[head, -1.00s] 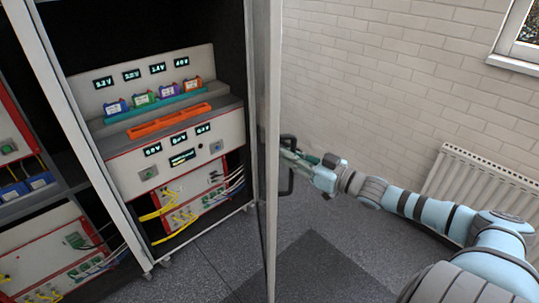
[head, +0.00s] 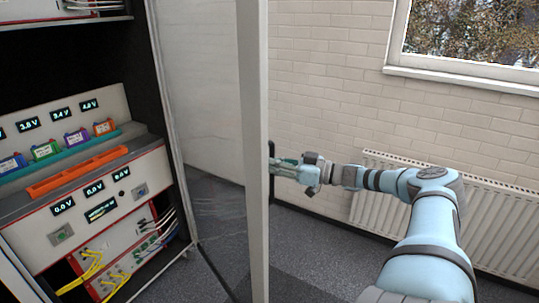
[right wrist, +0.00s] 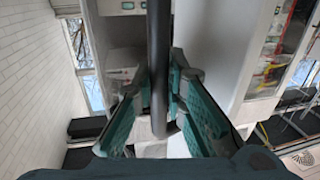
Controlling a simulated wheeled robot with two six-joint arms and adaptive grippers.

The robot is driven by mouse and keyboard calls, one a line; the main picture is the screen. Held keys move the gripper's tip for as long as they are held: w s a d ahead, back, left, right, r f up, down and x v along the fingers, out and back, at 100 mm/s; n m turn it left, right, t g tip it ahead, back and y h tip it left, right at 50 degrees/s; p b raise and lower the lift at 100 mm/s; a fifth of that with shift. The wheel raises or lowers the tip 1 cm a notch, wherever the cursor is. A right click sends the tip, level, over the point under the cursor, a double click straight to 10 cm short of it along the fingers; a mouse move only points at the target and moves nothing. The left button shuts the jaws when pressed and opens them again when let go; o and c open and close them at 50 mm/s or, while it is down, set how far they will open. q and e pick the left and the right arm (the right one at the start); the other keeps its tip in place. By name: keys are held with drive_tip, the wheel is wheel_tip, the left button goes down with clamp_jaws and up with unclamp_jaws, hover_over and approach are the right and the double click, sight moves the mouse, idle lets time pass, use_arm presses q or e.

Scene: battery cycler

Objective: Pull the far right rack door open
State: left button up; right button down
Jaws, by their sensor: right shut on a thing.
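The far right rack door (head: 254,150) stands open, seen nearly edge-on in the head view, with a glass panel (head: 205,140) on its left side. My right gripper (head: 277,167) is at the door's outer side, on the dark vertical handle (head: 271,185). In the right wrist view the black handle bar (right wrist: 158,70) runs between the two teal fingers of the gripper (right wrist: 160,110), which are shut on it. The rack (head: 85,190) behind the door is exposed at the left. My left gripper is not in view.
The rack holds coloured battery cells on a teal tray (head: 60,155), an orange tray (head: 78,173) and yellow cables (head: 92,270). A white radiator (head: 480,215) and a window (head: 470,35) line the brick wall at right. Grey floor (head: 310,250) is clear beside the door.

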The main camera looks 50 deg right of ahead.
drive_tip(key=c, duration=1.6)
unclamp_jaws()
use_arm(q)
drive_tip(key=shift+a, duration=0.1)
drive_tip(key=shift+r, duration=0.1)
use_arm(e)
drive_tip(key=shift+a, duration=0.1)
